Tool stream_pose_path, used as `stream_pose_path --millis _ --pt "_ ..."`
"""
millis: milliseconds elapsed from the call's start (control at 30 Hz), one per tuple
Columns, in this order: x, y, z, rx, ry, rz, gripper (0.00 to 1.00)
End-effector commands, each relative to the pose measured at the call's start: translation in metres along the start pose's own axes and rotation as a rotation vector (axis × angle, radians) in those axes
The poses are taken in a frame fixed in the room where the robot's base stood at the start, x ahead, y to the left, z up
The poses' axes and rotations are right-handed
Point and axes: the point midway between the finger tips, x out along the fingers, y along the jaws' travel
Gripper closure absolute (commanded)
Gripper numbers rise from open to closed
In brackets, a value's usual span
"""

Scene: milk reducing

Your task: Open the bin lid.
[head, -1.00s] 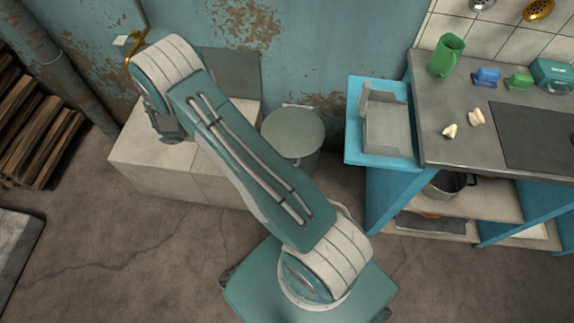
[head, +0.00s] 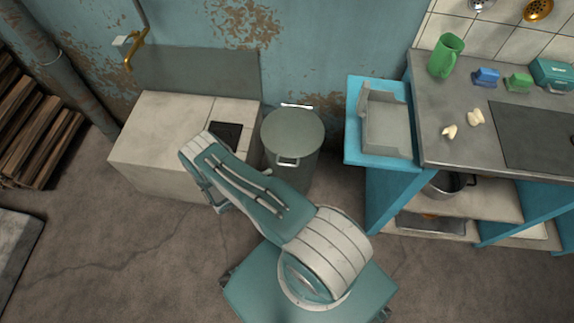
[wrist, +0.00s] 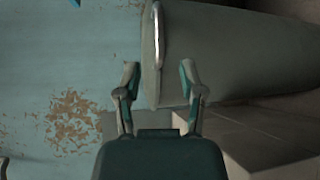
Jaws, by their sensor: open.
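The bin (head: 293,165) is a grey-green cylinder on the floor beside the pale block. Its round lid (head: 292,130) lies flat and closed on top, with a small handle (head: 288,161) on the front rim. In the wrist view the bin (wrist: 225,60) appears sideways, with the lid edge at its left and a pale handle bar (wrist: 158,30) at the top. My gripper (wrist: 161,82) is open and empty, its two fingers apart and pointing toward the handle and lid edge. In the head view my arm hides most of the gripper, low near the bin's front left.
A pale block (head: 165,135) with a dark opening stands left of the bin. A blue side table (head: 354,142) with a grey tray (head: 385,135) and a counter (head: 450,95) stand to the right. The wall (head: 320,50) is close behind the bin.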

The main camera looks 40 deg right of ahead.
Motion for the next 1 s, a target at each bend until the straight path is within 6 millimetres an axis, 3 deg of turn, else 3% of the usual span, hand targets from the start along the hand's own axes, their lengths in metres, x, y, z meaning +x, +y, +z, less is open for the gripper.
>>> stream_pose_path --millis 433,600,867,1000 --pt "0.079 0.0 0.001 -0.001 -0.005 -0.001 0.49" --pt "0.09 0.0 0.001 -0.002 -0.003 -0.001 0.49" --pt "0.091 0.0 0.001 -0.002 -0.002 -0.001 0.49" --pt "0.091 0.0 0.001 -0.002 -0.002 -0.001 1.0"
